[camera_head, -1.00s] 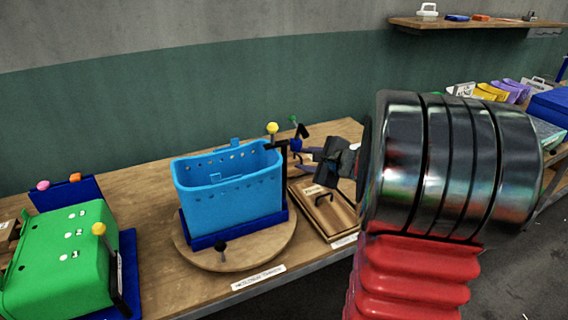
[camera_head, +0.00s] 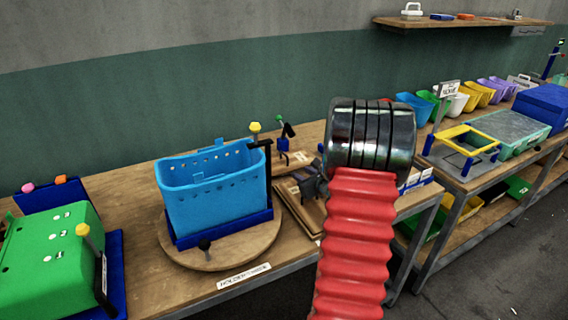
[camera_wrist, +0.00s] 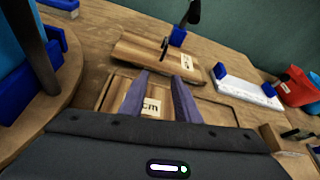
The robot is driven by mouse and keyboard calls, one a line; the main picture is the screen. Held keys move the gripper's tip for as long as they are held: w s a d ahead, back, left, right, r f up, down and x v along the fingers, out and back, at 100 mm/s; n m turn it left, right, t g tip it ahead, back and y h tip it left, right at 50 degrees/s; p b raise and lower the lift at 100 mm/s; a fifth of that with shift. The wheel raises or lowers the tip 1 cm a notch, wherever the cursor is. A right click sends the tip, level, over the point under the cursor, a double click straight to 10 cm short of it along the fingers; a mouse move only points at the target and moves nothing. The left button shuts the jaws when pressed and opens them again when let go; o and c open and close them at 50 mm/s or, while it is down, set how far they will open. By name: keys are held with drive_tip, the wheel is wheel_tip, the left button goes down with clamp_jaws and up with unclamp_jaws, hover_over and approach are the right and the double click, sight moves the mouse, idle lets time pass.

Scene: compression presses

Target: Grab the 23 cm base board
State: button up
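Two wooden boards lie on the bench right of the turntable. The nearer board (camera_wrist: 118,92) has a label ending in "cm" (camera_wrist: 152,107); my left finger covers its number. The farther board (camera_wrist: 140,46) has a dark handle and a small label too small to read, so I cannot tell which is 23 cm. My gripper (camera_wrist: 160,76) is open and empty, its two purple fingers pointing over the nearer board, beside its label. In the head view my gripper (camera_head: 308,184) is over the boards and partly hides them. Contact cannot be judged.
A blue basket (camera_head: 212,190) stands on the round turntable (camera_head: 176,252) close to the left. In the wrist view a white piece with blue ends (camera_wrist: 245,90) lies to the right. A green bin (camera_head: 50,255) stands far left.

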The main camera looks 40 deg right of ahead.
approach(286, 155)
drive_tip(key=shift+f+x, duration=0.2)
drive_tip(key=shift+x, duration=0.8)
drive_tip(key=shift+f+x, duration=0.2)
drive_tip(key=shift+x, duration=0.8)
drive_tip(key=shift+w, duration=0.25)
drive_tip(key=shift+r+x, duration=0.15)
drive_tip(key=shift+x, duration=1)
drive_tip(key=shift+r+x, duration=0.1)
drive_tip(key=shift+x, duration=1)
drive_tip(key=shift+d, duration=0.1)
drive_tip(key=shift+c, duration=0.5)
clamp_jaws()
